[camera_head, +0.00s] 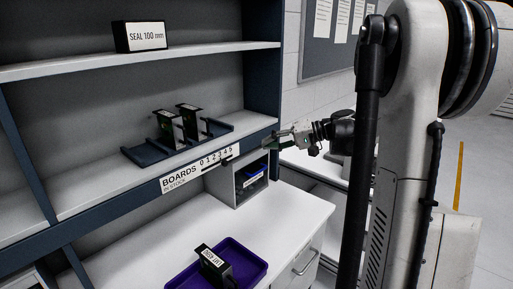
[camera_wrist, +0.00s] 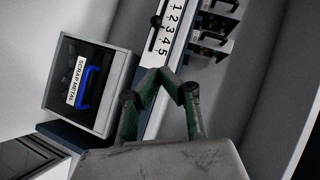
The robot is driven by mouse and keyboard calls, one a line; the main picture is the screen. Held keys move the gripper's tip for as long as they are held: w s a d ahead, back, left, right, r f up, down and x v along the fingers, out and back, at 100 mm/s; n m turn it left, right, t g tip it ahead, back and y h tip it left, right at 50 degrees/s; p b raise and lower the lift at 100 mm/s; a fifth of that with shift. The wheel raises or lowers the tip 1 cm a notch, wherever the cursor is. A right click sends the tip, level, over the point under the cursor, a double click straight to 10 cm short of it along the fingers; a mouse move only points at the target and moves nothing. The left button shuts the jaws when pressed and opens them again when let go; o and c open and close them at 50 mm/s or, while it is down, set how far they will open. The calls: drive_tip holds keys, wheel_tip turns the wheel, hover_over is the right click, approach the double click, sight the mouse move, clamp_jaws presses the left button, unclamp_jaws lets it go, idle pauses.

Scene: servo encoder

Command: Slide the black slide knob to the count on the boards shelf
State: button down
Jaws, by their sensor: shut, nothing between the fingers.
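The boards shelf (camera_head: 95,190) carries a dark rack (camera_head: 144,155) with two upright green-and-black boards (camera_head: 188,121). On its front edge is a white label strip (camera_head: 176,181) reading "BOARDS IN STOCK", with numbers 0 to 5 and a slot. The black slide knob (camera_wrist: 155,20) sits in the slot in the wrist view, about level with 2 or 3; I cannot tell which exactly. My gripper (camera_head: 275,141) is in front of the shelf, right of the strip. In the wrist view my gripper (camera_wrist: 160,74) is shut and empty, beyond the 5 end, apart from the knob.
A purple tray (camera_head: 255,263) holds a labelled black block (camera_head: 214,265). A "SEAL 100 mm" box (camera_head: 139,36) stands on the upper shelf.

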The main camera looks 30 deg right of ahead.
sight(224, 161)
drive_tip(key=x, duration=0.3)
drive_tip(key=s+p+x, duration=0.1)
drive_tip(key=x, duration=0.3)
drive_tip(key=a+x, duration=0.1)
drive_tip(key=x, duration=0.2)
drive_tip(key=shift+s+a+f, duration=0.15)
drive_tip(key=shift+a+f, duration=0.15)
drive_tip(key=shift+f, duration=0.15)
drive_tip(key=shift+a+f, duration=0.3)
drive_tip(key=shift+a, duration=0.2)
drive_tip(key=shift+s+a+b, duration=0.15)
drive_tip(key=shift+s+a, duration=0.05)
drive_tip(key=shift+a, duration=0.4)
drive_tip(key=shift+s+a+b, duration=0.15)
drive_tip(key=shift+s+a, duration=0.05)
drive_tip(key=shift+a, duration=0.4)
drive_tip(key=shift+d, duration=0.1)
